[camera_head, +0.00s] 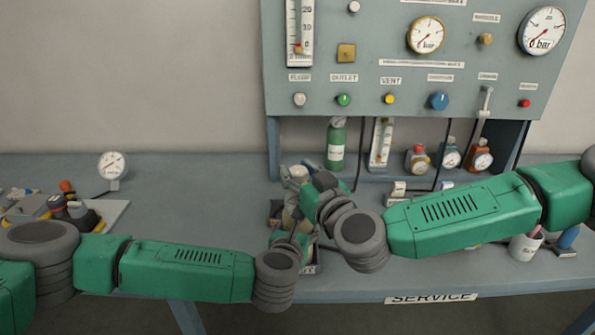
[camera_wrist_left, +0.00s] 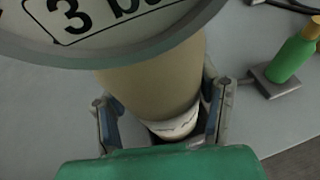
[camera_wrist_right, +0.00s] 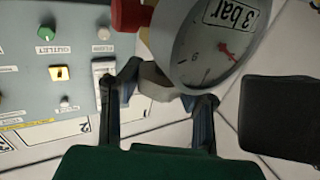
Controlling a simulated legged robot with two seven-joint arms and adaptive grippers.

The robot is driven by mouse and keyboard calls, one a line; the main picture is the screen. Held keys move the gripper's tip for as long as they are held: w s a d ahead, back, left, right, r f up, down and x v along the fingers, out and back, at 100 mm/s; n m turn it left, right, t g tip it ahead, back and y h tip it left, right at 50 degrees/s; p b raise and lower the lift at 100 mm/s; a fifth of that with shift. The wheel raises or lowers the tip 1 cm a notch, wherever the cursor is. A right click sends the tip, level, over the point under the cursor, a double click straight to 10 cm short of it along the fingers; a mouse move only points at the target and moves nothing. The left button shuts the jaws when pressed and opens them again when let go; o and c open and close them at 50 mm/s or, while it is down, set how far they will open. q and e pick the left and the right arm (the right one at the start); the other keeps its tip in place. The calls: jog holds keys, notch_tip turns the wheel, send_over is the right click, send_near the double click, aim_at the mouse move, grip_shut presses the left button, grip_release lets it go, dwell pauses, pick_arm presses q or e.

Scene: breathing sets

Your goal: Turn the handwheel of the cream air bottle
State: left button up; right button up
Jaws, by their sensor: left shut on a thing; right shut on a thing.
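The cream air bottle (camera_wrist_left: 150,88) stands between the fingers of my left gripper (camera_wrist_left: 160,100), which is shut on its body. In the head view the bottle (camera_head: 292,214) is mostly hidden behind my arms. Its gauge (camera_wrist_left: 112,22) is marked 3 bar and also shows in the right wrist view (camera_wrist_right: 215,45). My right gripper (camera_wrist_right: 165,84) is shut on a grey, angular piece (camera_wrist_right: 156,80) beside the gauge, apparently the handwheel. A red part (camera_wrist_right: 130,14) sits at the valve's other side. In the head view my right gripper (camera_head: 308,182) is above my left gripper (camera_head: 291,243).
A panel (camera_head: 395,85) with gauges and knobs stands behind the bench (camera_head: 420,270). A green bottle (camera_head: 336,148) and several small gauged bottles stand below it. A loose gauge (camera_head: 112,166) and a tool tray (camera_head: 108,212) are at left.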

jog(key=shift+s+a+f, duration=0.1)
jog(key=shift+s+f, duration=0.05)
dwell(0.7)
jog(key=o, duration=1.3)
jog(key=shift+c, duration=0.2)
jog(key=v, duration=1.2)
